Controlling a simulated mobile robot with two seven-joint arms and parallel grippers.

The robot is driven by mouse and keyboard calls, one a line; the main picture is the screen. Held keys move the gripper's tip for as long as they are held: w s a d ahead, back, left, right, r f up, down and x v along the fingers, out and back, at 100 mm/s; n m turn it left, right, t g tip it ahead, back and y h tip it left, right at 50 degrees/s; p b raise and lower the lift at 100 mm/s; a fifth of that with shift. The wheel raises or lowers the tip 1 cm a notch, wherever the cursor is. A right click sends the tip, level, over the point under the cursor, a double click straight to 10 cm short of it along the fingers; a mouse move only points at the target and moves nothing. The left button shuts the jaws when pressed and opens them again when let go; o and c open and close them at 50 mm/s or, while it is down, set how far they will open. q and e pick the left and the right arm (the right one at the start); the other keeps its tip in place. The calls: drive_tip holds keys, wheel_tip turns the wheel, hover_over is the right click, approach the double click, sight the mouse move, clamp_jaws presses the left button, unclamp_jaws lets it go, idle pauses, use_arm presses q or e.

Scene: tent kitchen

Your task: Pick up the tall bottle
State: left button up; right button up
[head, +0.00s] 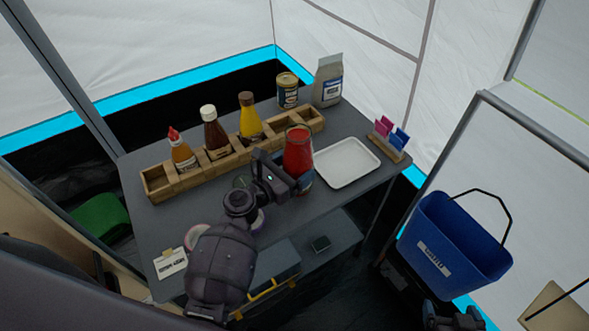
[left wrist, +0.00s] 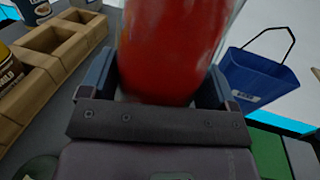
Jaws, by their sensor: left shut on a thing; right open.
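I cannot tell whether the base touches the table. My right gripper (head: 455,318) is at the bottom right edge, away from the table, open and partly cut off.
The wooden rack (head: 157,184) holds a red-capped bottle (head: 181,152), a brown bottle (head: 214,135) and a yellow bottle (head: 249,120). A can (head: 287,90) and a grey bag (head: 328,82) stand behind. The white tray (head: 346,164) is empty. A blue bin (head: 450,245) is at right.

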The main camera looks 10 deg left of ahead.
use_arm(q)
wheel_tip(320, 180, up, 3)
drive_tip(key=shift+f+p, duration=0.1)
drive_tip(key=shift+p, duration=0.35)
drive_tip(key=shift+r+p, duration=0.7)
drive_tip(key=shift+r, duration=1.95)
wheel_tip(320, 180, up, 2)
drive_tip(key=shift+r+p, duration=0.1)
drive_tip(key=shift+p, duration=0.55)
drive_tip(key=shift+r+p, duration=0.5)
drive_tip(key=shift+r, duration=0.9)
wheel_tip(320, 180, up, 4)
drive_tip(key=p, duration=0.1)
hover_over(289, 141)
drive_tip(key=w, duration=0.1)
drive_tip(key=shift+w+d, duration=0.2)
drive_tip(key=shift+d, duration=0.25)
use_arm(e)
drive_tip(key=shift+w+r, duration=0.15)
drive_tip(key=shift+r, duration=2.75)
use_arm(q)
drive_tip(key=shift+r, duration=0.15)
